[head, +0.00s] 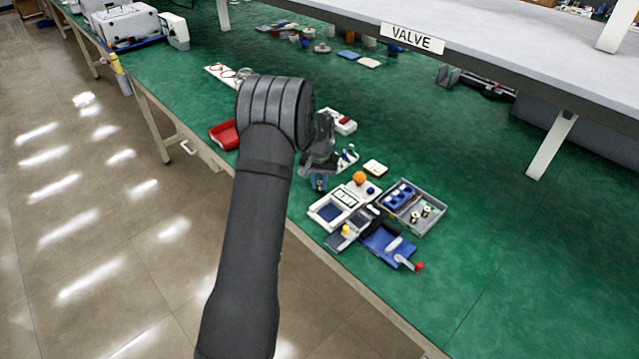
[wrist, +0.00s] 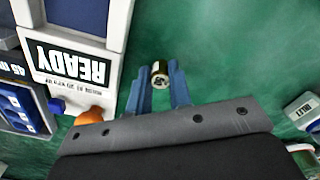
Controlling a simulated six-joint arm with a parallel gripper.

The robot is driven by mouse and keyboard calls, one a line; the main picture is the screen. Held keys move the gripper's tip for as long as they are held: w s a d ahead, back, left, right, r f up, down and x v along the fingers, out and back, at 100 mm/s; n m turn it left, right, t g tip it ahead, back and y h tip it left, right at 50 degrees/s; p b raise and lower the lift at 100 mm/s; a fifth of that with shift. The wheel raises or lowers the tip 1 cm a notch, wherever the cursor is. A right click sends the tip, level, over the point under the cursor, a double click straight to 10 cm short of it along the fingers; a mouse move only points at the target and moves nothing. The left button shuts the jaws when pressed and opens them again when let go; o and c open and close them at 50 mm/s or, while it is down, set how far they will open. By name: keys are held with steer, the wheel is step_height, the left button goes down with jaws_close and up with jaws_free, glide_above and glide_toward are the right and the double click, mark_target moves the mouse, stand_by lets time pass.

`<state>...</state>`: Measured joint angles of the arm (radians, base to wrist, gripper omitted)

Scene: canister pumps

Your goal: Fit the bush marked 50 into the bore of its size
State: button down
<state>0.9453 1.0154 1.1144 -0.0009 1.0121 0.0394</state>
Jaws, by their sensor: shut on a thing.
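My gripper (wrist: 158,85) shows two blue fingers in the wrist view, closed on a small brass-coloured bush (wrist: 160,70) with a dark end at the fingertips. I cannot read a number on it. In the head view my gripper (head: 319,182) is low over the bench, left of the READY unit, and the bush cannot be made out there. Two other brass-coloured bushes (head: 421,212) sit in a grey tray (head: 436,222) beside a blue block (head: 399,194). I cannot tell which part holds the bore of the bush's size.
A white unit (head: 324,204) stands near the bench's front edge; its READY label (wrist: 70,65) shows in the wrist view. An orange knob (head: 359,177) is behind it. A blue fixture (head: 378,244) with a red-tipped handle is in front. Green bench is clear to the right.

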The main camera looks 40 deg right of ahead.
mark_target(319, 183)
steer(key=shift+f, duration=0.25)
steer(key=shift+f, duration=0.2)
steer(key=c, duration=1.3)
jaws_free()
steer(key=shift+r, duration=0.15)
step_height(319, 183, up, 11)
steer(key=shift+o, duration=0.5)
steer(key=shift+r, duration=0.55)
